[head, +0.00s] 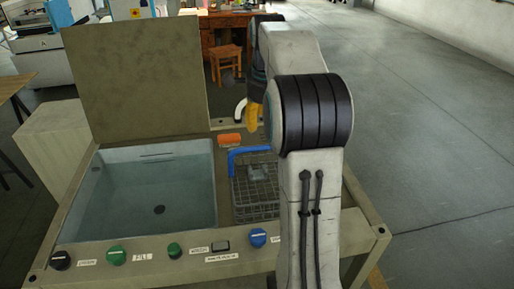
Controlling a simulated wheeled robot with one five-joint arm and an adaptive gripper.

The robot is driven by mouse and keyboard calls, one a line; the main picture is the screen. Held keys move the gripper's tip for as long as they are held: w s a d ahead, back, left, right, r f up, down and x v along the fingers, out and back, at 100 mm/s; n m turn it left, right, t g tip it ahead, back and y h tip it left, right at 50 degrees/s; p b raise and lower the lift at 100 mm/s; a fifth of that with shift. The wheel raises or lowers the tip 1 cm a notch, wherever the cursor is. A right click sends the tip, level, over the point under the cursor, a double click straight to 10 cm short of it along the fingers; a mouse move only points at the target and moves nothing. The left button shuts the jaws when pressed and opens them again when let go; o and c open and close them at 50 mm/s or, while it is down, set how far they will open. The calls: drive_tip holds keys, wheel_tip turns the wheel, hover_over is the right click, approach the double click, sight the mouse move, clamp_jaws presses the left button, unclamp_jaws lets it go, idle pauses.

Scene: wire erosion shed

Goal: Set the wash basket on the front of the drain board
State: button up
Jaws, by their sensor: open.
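The wash basket (256,201) is a dark wire-mesh basket with a thick blue handle (247,152) along its far side. Something pale grey-blue lies inside it. It stands to the right of the water basin, over the brownish drain board (224,186), which shows as a strip along its left side. My arm hides the basket's right edge and the right part of the board. My gripper (252,118), with a yellow tip, hangs beyond the basket in the picture, above the blue handle and apart from it. It is open, and nothing shows in it; the arm partly covers it.
The water-filled basin (150,235) is at the left, with a raised lid panel (135,80) behind it. An orange-red block (229,139) lies behind the basket. Knobs (174,250) line the front panel. A wooden stool (225,62) stands farther back. Floor on the right is clear.

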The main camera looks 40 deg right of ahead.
drive_tip(key=s+a+n+t, duration=0.1)
drive_tip(key=s+a+n, duration=1)
drive_tip(key=a, duration=0.4)
drive_tip(key=s+a+f+n+y, duration=0.1)
drive_tip(key=s+a+f+n, duration=0.5)
drive_tip(key=s+n, duration=0.5)
drive_tip(key=shift+a+f+n+t, duration=0.25)
drive_tip(key=shift+f+n+t, duration=0.25)
drive_tip(key=shift+f, duration=0.4)
drive_tip(key=shift+d, duration=0.15)
